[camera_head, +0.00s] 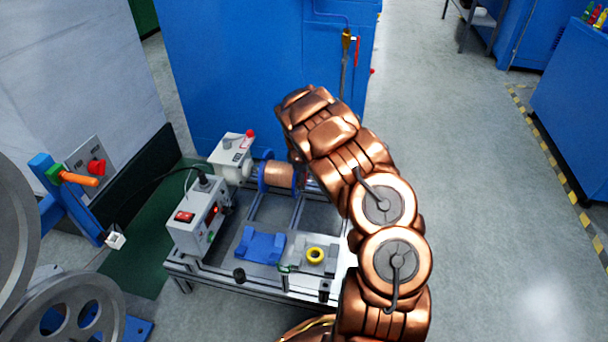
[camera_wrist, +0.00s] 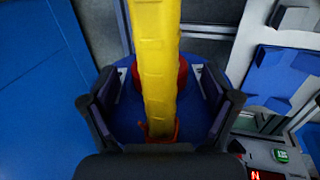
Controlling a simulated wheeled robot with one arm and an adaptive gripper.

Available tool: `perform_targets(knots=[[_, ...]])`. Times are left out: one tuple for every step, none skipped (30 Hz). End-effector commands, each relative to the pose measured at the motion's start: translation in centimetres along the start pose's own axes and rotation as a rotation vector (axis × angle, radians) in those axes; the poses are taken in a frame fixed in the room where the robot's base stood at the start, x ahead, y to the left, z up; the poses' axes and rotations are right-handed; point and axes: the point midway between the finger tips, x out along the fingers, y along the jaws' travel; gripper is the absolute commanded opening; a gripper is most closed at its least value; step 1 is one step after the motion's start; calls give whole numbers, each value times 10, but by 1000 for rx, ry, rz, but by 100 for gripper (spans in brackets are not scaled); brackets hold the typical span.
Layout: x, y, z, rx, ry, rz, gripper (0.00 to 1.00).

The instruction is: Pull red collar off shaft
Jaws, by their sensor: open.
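In the wrist view, a red collar (camera_wrist: 183,75) shows in part behind a thick yellow bar (camera_wrist: 155,65), which I take for the shaft or a part on it. The bar runs from the top edge down past the picture's middle. Behind the collar is a round blue flange (camera_wrist: 128,110). My gripper (camera_wrist: 158,88) is open, with one dark finger on each side of the bar and collar, and I see no contact. In the head view, the copper-coloured spool (camera_head: 279,174) has blue flanges.
A grey control box (camera_head: 195,220) and a motor unit (camera_head: 232,155) stand on the bench frame. A blue cradle (camera_head: 260,246) and a yellow ring (camera_head: 315,255) on a grey holder lie in front of the spool. A tall blue cabinet (camera_head: 250,70) stands close behind.

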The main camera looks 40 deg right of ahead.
Motion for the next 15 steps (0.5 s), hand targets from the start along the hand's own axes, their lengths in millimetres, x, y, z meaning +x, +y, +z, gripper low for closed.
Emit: perform_targets(knots=[[0,0,0,0,0,0,88],[0,0,0,0,0,0,84],[0,0,0,0,0,0,80],[0,0,0,0,0,0,77],[0,0,0,0,0,0,74],[0,0,0,0,0,0,70],[0,0,0,0,0,0,67],[0,0,0,0,0,0,64],[0,0,0,0,0,0,59],[0,0,0,0,0,0,56],[0,0,0,0,0,0,53],[0,0,0,0,0,0,49],[0,0,0,0,0,0,46],[0,0,0,0,0,0,43],[0,0,0,0,0,0,39]])
